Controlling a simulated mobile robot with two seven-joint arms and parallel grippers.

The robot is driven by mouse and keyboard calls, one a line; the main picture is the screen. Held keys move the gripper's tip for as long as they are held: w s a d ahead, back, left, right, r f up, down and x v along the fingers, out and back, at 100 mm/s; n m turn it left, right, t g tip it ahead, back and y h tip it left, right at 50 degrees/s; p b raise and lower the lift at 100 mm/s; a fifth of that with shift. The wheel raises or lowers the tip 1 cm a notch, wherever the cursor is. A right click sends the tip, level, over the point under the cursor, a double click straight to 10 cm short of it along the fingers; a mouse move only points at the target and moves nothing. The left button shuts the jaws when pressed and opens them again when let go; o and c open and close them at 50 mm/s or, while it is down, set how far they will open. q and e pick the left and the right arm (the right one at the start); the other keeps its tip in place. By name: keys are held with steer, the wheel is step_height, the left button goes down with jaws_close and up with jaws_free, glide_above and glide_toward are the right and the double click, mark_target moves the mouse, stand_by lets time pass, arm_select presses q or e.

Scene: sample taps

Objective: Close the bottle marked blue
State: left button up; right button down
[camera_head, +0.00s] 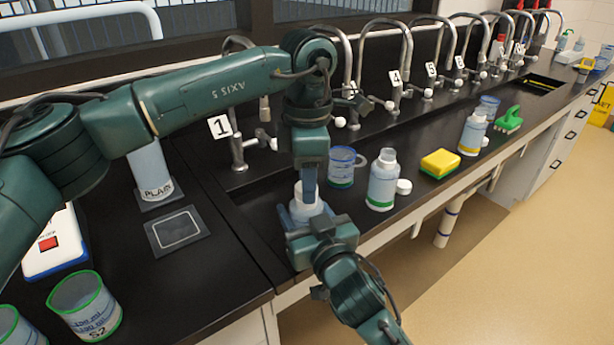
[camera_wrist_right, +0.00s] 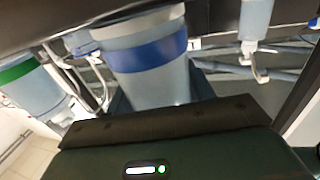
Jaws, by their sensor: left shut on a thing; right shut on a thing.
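The bottle with the blue band (camera_wrist_right: 150,55) fills the middle of the right wrist view. In the head view its pale upper part (camera_head: 298,213) shows at the sink-side counter, below my left gripper. My right gripper (camera_head: 306,228) is shut around the bottle's body from the front. My left gripper (camera_head: 309,184) points straight down at the bottle's top and is shut on a small white piece, apparently the cap. The fingers hide most of it, so I cannot tell whether it is seated on the neck.
An open green-banded bottle (camera_head: 382,182) stands to the right with a white cap (camera_head: 404,187) beside it. A blue-rimmed beaker (camera_head: 341,167) stands close behind. Taps line the back.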

arm_select(q)
steer(key=m, duration=1.5)
steer(key=shift+s+m, duration=0.1)
steer(key=shift+m, duration=0.3)
steer(key=m, duration=0.6)
steer(key=shift+m, duration=0.3)
steer(key=m, duration=0.4)
steer(key=shift+a, duration=0.1)
steer(key=m, duration=0.4)
steer(key=o, duration=0.9)
steer(key=shift+o, duration=0.2)
steer(key=shift+f, duration=0.1)
